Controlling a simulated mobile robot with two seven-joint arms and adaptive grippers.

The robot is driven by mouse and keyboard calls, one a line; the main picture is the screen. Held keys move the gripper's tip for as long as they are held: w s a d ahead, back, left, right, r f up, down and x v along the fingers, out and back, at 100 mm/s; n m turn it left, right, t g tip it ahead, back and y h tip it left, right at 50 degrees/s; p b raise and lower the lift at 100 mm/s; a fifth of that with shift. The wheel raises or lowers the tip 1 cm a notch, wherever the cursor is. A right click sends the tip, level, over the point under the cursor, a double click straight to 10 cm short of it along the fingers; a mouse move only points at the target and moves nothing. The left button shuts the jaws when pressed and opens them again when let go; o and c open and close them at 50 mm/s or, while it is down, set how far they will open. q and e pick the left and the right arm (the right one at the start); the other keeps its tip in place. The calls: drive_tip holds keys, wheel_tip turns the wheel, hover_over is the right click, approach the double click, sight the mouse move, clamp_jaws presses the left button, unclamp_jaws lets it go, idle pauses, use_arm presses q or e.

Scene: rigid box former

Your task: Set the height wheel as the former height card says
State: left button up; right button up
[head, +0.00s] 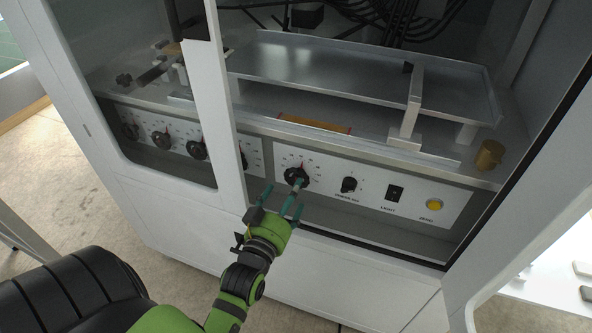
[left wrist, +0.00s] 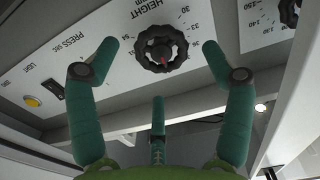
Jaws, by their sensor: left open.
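The height wheel (head: 296,177) is a dark scalloped knob on the white control panel, with a red mark near its upper edge. In the left wrist view, the wheel (left wrist: 160,48) sits under the word HEIGHT, ringed by a printed scale with numbers such as 30, 33 and 36; its exact setting is too small to tell. My left gripper (head: 283,198) is open and empty in front of the wheel. In the left wrist view its fingers (left wrist: 147,62) are spread to both sides of the wheel, apart from it. The height card is not recognisable. My right gripper is not in view.
A metal tray (head: 330,65) and brass cylinder (head: 489,155) stand above.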

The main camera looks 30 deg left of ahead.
sight(298, 175)
use_arm(q)
drive_tip(key=shift+x, duration=2.65)
drive_tip(key=c, duration=1.1)
